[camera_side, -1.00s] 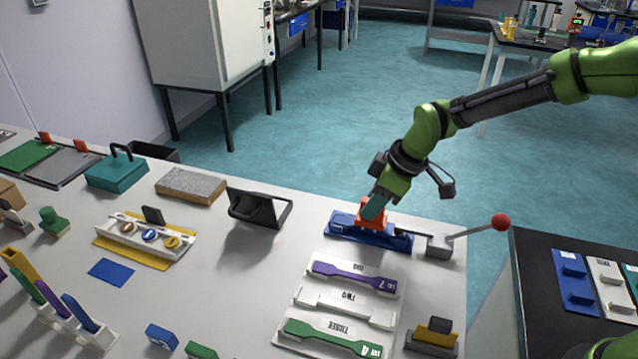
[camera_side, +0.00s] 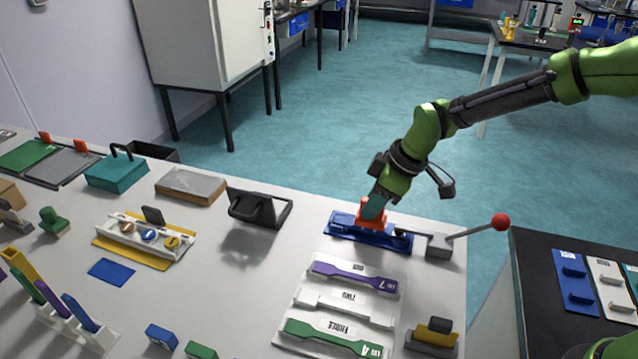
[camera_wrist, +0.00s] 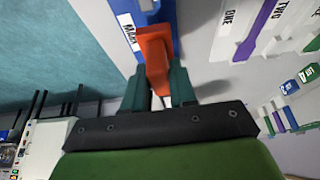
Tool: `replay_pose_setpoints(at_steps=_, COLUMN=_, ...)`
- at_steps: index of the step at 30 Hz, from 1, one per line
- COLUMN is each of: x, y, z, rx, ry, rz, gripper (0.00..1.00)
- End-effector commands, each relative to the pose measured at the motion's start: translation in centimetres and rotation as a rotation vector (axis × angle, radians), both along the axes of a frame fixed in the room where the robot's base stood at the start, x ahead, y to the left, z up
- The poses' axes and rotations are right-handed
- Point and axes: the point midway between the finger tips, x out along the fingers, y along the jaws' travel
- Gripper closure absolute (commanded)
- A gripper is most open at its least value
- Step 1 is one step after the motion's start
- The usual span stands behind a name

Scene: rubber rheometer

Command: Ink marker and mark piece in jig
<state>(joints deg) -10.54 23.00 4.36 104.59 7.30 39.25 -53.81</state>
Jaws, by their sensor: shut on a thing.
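My gripper (camera_side: 376,205) is shut on an orange-red marker (camera_side: 370,216) at the blue jig (camera_side: 398,243), near the far right part of the table. In the wrist view, the marker (camera_wrist: 155,55) sits between the two fingertips (camera_wrist: 160,85) and reaches over the blue jig (camera_wrist: 168,8), next to a white label reading "MARK". The marker's lower end is at the jig; I cannot tell whether it touches. Any piece in the jig is hidden by the marker and gripper.
A lever with a red ball (camera_side: 501,222) stands right of the jig. In front lies a white rack (camera_side: 312,303) with purple and green dumbbell-shaped pieces. A black-handled holder (camera_side: 262,206) stands to the left. A dark side table (camera_side: 540,290) is at right.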

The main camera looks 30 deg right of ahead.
Motion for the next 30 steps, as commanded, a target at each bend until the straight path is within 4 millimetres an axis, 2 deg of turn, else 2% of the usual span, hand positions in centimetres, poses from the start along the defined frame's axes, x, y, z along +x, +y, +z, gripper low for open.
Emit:
replay_pose_setpoints(at_steps=24, x=0.0, y=0.0, z=6.3, rx=0.001, ry=0.001, rz=-0.001, gripper=0.94)
replay_pose_setpoints(at_steps=30, x=-0.1, y=0.0, z=7.0, rx=0.0, ry=0.002, rz=-0.001, gripper=0.94)
